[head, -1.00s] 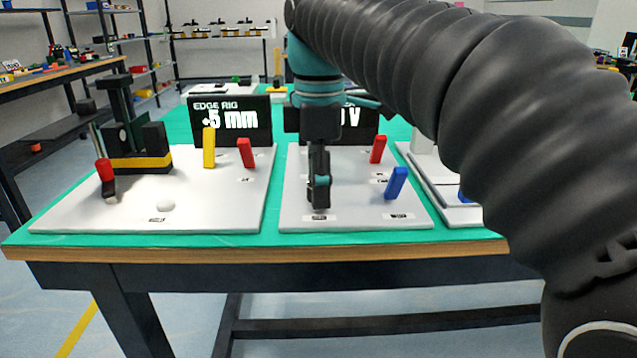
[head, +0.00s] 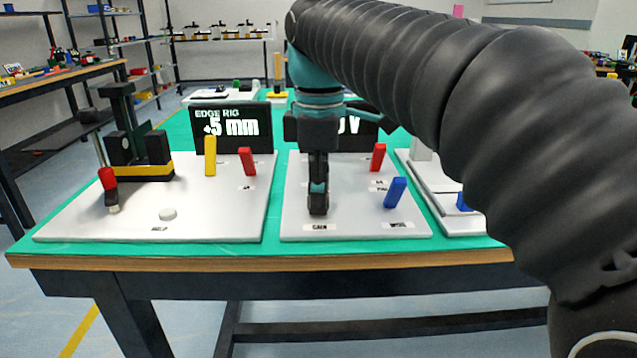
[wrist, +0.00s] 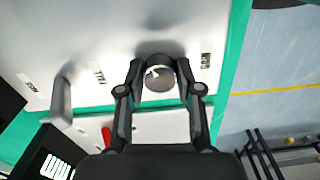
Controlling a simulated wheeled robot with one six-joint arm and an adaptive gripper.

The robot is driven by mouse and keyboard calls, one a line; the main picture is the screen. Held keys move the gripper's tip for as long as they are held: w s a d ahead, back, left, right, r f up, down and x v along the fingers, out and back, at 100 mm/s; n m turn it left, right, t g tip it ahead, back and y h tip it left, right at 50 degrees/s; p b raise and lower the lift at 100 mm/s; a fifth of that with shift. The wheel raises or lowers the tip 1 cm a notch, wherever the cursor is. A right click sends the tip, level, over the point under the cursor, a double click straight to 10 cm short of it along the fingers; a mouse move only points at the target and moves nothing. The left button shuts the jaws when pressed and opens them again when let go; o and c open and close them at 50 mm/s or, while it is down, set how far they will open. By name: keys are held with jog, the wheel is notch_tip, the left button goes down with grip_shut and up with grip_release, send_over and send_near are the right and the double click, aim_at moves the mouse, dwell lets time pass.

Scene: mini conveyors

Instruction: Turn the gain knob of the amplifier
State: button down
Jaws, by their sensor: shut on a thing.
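The gain knob is a round grey knob (wrist: 160,84) with a small white mark, seen in the wrist view between my fingers. My gripper (wrist: 160,72) is shut on it, with one finger on each side. In the head view my gripper (head: 318,208) points straight down at the amplifier's white panel (head: 352,222), just behind the GAIN label (head: 320,227), and hides the knob. The amplifier's dark display (head: 358,134) is partly hidden by my arm; only the end of its reading, "0 V", shows.
A red lever (head: 378,157) and a blue lever (head: 395,192) stand on the panel to the right of my gripper. The edge rig's panel (head: 130,222) lies to the left, with yellow (head: 210,156) and red levers. My arm covers the right side.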

jog(key=m+p, duration=0.2)
jog(key=m, duration=0.1)
jog(key=shift+r+m, duration=0.15)
jog(key=shift+m, duration=0.15)
jog(key=m+p, duration=0.2)
jog(key=m, duration=0.2)
jog(key=shift+s+m+p, duration=0.1)
jog(key=shift+m+p, duration=0.2)
jog(key=m+p, duration=0.1)
jog(key=m, duration=0.2)
jog(key=shift+m, duration=0.3)
jog(key=m, duration=0.4)
jog(key=shift+a+m, duration=0.1)
jog(key=shift+m, duration=0.2)
jog(key=m, duration=1.3)
jog(key=shift+m, duration=0.4)
